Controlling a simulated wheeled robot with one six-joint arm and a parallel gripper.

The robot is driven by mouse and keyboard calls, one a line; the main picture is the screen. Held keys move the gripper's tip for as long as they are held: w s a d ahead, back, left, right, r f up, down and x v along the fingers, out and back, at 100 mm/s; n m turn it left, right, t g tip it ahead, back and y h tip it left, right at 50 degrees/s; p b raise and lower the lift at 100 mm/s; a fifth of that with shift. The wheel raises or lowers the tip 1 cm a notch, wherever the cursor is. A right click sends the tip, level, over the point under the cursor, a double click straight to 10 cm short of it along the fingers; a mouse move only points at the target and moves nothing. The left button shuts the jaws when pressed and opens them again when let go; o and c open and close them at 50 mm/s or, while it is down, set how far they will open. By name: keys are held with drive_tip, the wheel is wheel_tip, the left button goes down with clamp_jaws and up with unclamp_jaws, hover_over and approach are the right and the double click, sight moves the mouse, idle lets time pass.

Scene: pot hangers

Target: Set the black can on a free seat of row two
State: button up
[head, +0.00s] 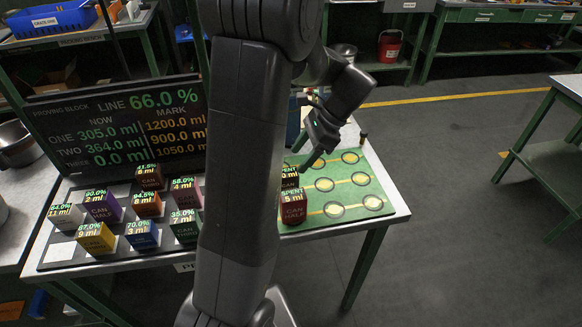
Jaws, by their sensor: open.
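A very dark can (290,180), which looks black, stands at the left of the green board (347,193), partly hidden by my arm. Its top label is only partly readable. A dark red can (293,208) labelled SPENT stands just in front of it. The green board has several round yellow-centred seats in rows, with bare ones such as the middle seat (324,185) and a back one (350,157). I see no row numbers on the board. My gripper (306,166) is open, pointing down just right of the dark can. Whether it touches the can is unclear.
Several coloured cans stand on the dark rack at left, including a yellow can (95,238) and a purple can (103,206); a white pad (60,253) there is bare. A display board (115,120) stands behind them. The right of the green board is clear.

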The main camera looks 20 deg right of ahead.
drive_tip(key=shift+v, duration=1.2)
drive_tip(key=shift+a+f, duration=0.1)
idle(0.5)
